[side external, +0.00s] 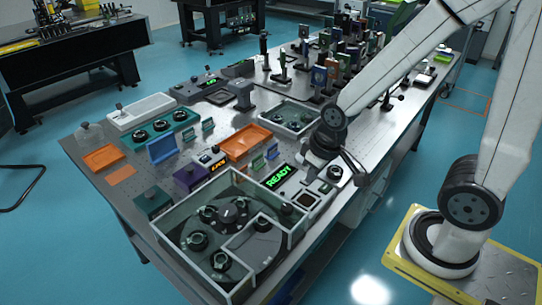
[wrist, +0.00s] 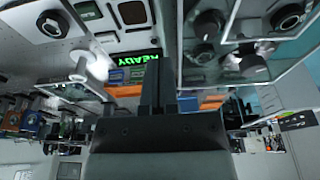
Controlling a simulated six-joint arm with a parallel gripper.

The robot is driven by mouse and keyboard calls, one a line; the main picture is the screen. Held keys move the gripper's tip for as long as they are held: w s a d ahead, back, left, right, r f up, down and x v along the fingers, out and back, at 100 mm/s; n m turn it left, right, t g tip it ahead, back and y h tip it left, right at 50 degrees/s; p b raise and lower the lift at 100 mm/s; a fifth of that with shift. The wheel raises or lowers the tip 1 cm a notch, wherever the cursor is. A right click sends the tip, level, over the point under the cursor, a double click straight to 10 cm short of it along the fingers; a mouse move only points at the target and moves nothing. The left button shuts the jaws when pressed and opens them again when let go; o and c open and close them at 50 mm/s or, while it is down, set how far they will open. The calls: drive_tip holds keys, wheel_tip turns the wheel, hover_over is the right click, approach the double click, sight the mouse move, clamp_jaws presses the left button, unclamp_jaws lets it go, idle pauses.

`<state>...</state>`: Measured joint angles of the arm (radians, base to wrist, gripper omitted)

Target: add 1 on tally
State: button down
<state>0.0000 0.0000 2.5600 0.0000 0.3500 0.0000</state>
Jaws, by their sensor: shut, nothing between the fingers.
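My gripper (side external: 357,170) is at the near right edge of the optical table, right of the green READY display (side external: 279,176). In the wrist view my gripper's dark fingers (wrist: 151,84) are together with nothing between them. I cannot pick out the tally with certainty. A small unit with orange digits (side external: 217,168) stands near the table's middle, beside a purple box (side external: 189,178). A pale panel with dark square parts (side external: 306,199) lies by READY. Contact between my gripper and anything is not visible.
A clear-walled enclosure with round dark fittings (side external: 160,236) fills the table's near end. An orange tray (side external: 248,141) and a second clear-walled box (side external: 258,121) stand farther back. Many optics on posts (side external: 332,62) crowd the far end. Bare tabletop (side external: 224,120) shows between groups.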

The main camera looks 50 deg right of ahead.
drive_tip(key=n+t+y, duration=0.2)
drive_tip(key=n+t, duration=0.4)
drive_tip(key=n, duration=0.5)
hover_over(208, 158)
drive_tip(key=shift+w+f, duration=0.1)
drive_tip(key=shift+f, duration=0.6)
drive_tip(key=shift+f, duration=0.25)
drive_tip(key=shift+f, duration=4.1)
